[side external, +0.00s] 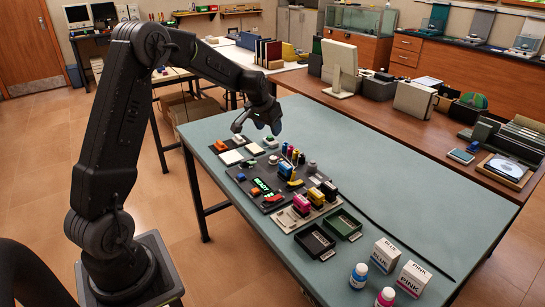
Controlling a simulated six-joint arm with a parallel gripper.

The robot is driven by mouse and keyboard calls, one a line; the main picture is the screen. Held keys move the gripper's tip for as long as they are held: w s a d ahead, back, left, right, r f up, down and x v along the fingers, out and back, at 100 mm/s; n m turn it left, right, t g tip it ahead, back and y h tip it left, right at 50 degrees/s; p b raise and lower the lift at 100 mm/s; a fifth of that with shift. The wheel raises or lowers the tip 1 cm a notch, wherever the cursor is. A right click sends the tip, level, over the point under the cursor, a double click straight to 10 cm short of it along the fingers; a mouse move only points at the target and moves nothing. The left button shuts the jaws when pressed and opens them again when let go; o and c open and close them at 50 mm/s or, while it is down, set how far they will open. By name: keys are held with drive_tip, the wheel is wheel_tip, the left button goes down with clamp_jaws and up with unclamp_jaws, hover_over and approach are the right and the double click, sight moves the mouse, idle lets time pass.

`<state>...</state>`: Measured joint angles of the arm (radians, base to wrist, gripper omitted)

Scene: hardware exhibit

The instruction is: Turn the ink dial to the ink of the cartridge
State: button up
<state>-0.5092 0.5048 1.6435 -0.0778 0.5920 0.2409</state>
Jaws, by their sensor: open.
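A dark panel (234,176) lies on the grey-green table, with a lit green display (262,186) and several small coloured parts. A grey round knob (311,166) stands at its right side; I cannot tell whether it is the ink dial or where it points. Pink, yellow and black cartridges (302,204) stand in a row on a pale rack at the panel's near edge. More small coloured pieces (291,154) stand at its far side. I cannot tell which cartridge is meant. My gripper (257,131) is open above the table's far end, beyond the panel, apart from it.
BLUE (384,254) and PINK (413,278) boxes and two bottles (358,276) stand at the near right.

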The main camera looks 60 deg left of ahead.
approach(273, 157)
drive_tip(key=x, duration=0.9)
drive_tip(key=shift+c, duration=0.2)
drive_tip(key=c, duration=0.9)
